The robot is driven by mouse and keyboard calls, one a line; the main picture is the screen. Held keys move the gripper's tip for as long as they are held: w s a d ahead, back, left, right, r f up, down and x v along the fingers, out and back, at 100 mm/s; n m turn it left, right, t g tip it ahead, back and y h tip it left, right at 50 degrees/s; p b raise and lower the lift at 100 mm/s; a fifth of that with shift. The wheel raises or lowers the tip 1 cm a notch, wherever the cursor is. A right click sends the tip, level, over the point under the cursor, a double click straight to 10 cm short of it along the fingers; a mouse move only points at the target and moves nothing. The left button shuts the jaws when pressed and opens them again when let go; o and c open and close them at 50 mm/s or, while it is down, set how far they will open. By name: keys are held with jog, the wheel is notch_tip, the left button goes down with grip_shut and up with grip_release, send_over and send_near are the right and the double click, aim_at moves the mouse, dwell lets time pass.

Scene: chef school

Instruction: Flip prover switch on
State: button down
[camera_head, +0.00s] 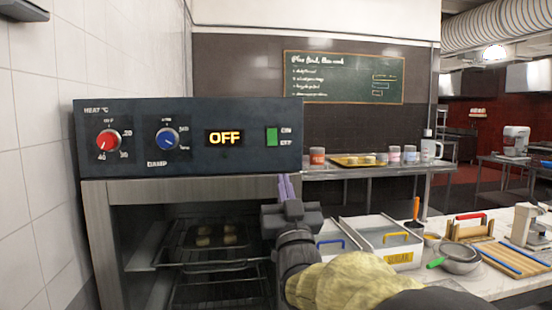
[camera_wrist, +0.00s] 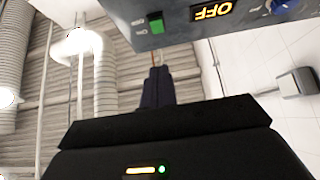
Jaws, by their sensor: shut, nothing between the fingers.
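The prover (camera_head: 190,120) stands at the left with a dark control panel across its top. Its green switch (camera_head: 272,137) is at the panel's right, beside ON and OFF labels. The display (camera_head: 225,138) reads OFF in yellow letters. My gripper (camera_head: 286,187) is shut and empty, pointing up just below the panel's lower edge, under and a little right of the switch. In the wrist view, turned over, the green switch (camera_wrist: 156,22) lies just beyond my shut fingertips (camera_wrist: 158,70). I see no contact with the switch.
A red knob (camera_head: 108,140) and a blue knob (camera_head: 167,138) are on the same panel. Below it, the open chamber holds racks with a tray of dough pieces (camera_head: 217,236). A cluttered worktop with a flour bin (camera_head: 400,255) and a sieve (camera_head: 460,258) is at the right.

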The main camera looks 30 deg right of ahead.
aim_at(273, 140)
jog(key=p+x, duration=0.2)
jog(key=x, duration=0.2)
jog(key=f+p+x, duration=0.1)
jog(key=p+x, duration=0.1)
jog(key=x, duration=0.2)
jog(key=w+p+x, duration=0.1)
jog(key=p+x, duration=0.1)
jog(key=x, duration=0.2)
jog(key=shift+d+f, duration=0.15)
jog(key=shift+f, duration=0.1)
jog(key=shift+w+d+f, duration=0.15)
jog(key=shift+w+d, duration=0.05)
jog(key=shift+w, duration=0.45)
